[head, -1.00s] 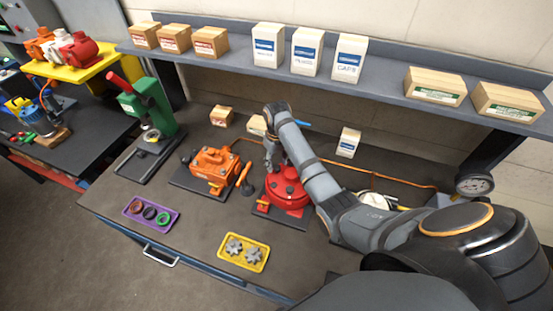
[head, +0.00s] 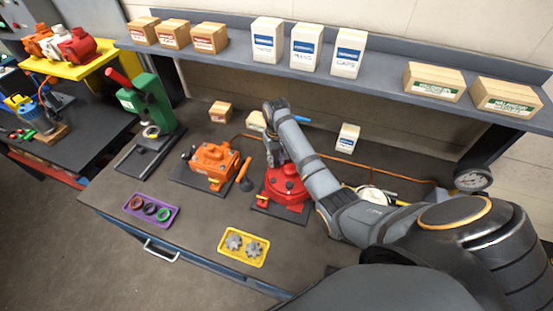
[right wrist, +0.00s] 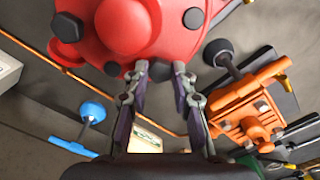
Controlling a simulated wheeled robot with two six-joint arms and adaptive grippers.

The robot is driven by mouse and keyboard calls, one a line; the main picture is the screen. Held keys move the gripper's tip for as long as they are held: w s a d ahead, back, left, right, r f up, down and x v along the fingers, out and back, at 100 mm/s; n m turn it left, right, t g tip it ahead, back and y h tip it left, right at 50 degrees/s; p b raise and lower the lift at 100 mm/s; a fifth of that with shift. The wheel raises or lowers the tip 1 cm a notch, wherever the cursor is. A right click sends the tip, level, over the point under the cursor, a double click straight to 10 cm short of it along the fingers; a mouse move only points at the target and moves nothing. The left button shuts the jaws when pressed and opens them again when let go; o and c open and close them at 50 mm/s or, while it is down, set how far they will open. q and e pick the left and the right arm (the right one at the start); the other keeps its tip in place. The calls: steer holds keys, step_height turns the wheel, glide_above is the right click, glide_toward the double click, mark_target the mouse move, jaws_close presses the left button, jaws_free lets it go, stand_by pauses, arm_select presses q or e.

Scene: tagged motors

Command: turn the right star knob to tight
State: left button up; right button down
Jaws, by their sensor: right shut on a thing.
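The red round motor housing (head: 287,186) sits on a dark base plate in the middle of the bench in the head view. Its red face (right wrist: 140,28) fills the top of the right wrist view, with dark knobs or bolt heads around it. My right gripper (right wrist: 160,76) points at the housing's edge. Its fingers are shut on a small dark knob (right wrist: 159,70), which they partly cover. Whether this is the right star knob is hard to tell. In the head view the right gripper (head: 273,161) reaches the housing's back left side. My left gripper is not in view.
The orange motor (head: 213,161) with a dark-knobbed lever stands left of the red housing. A yellow tray (head: 229,254) with grey star-shaped parts and a purple tray (head: 138,219) with rings lie in front. A shelf (head: 385,80) with boxes runs behind.

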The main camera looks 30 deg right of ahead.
mark_target(276, 162)
steer(key=m, duration=0.2)
steer(key=shift+m, duration=0.3)
steer(key=c, duration=1.1)
jaws_free()
steer(key=shift+r, duration=0.1)
step_height(276, 162, up, 7)
steer(key=shift+r, duration=0.2)
